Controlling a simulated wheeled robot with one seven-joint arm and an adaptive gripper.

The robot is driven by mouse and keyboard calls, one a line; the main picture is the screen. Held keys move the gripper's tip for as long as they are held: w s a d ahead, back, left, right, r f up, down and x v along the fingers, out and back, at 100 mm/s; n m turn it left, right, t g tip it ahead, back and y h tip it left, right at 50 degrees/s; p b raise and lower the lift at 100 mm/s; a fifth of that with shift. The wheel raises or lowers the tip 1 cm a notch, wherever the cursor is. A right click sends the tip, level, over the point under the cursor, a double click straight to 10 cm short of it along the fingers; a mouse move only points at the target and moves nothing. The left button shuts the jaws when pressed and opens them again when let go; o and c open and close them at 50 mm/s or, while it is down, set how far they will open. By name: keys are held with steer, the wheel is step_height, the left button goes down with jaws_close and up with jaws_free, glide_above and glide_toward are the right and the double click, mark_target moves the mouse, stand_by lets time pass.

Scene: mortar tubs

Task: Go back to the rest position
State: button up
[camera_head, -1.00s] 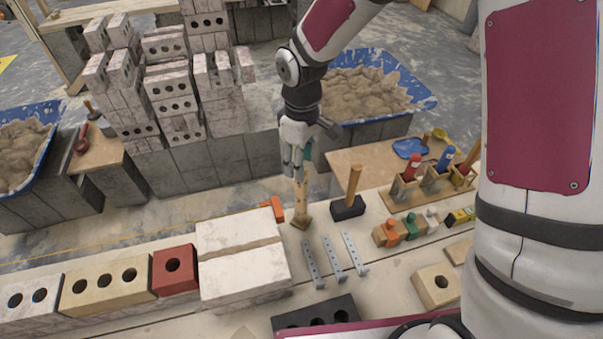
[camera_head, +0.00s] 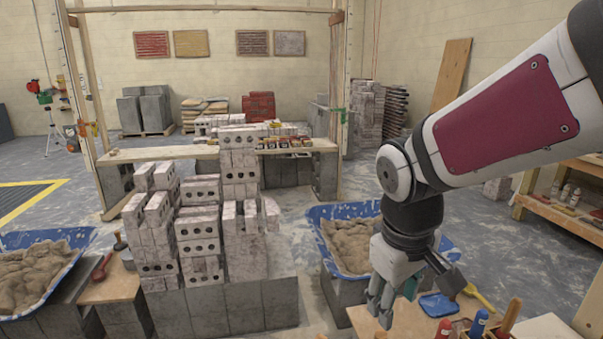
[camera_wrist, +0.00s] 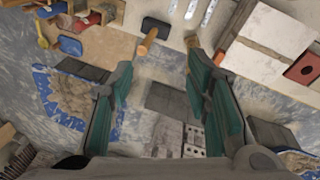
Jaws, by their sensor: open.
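My gripper (camera_head: 384,308) hangs pointing down at the right of the head view, above the bench and in front of the right mortar tub (camera_head: 345,248). In the wrist view my gripper (camera_wrist: 160,85) has its two green-padded fingers wide apart, with nothing held between them. The wooden handle of a hammer (camera_wrist: 148,42) shows beyond the fingers, apart from them. A white block (camera_wrist: 270,45) and a red brick (camera_wrist: 305,70) lie on the bench at the right of the wrist view.
Stacked perforated bricks (camera_head: 200,230) stand on grey blocks left of my arm. A left mortar tub (camera_head: 40,265) holds mortar. A holder with coloured-handled tools (camera_head: 478,325) is close to the right of my gripper. A wooden frame (camera_head: 215,152) stands behind the stacks.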

steer(key=s+d+r+m+t, duration=0.1)
steer(key=s+d+r+m, duration=0.1)
steer(key=s, duration=0.5)
steer(key=s+d+r+m+t+y+p, duration=0.1)
steer(key=s+d+r+m, duration=0.1)
steer(key=s, duration=0.6)
step_height(320, 180, up, 2)
steer(key=shift+s+d+r+m, duration=0.15)
steer(key=shift+s+d+m, duration=0.15)
steer(key=shift+m, duration=0.6)
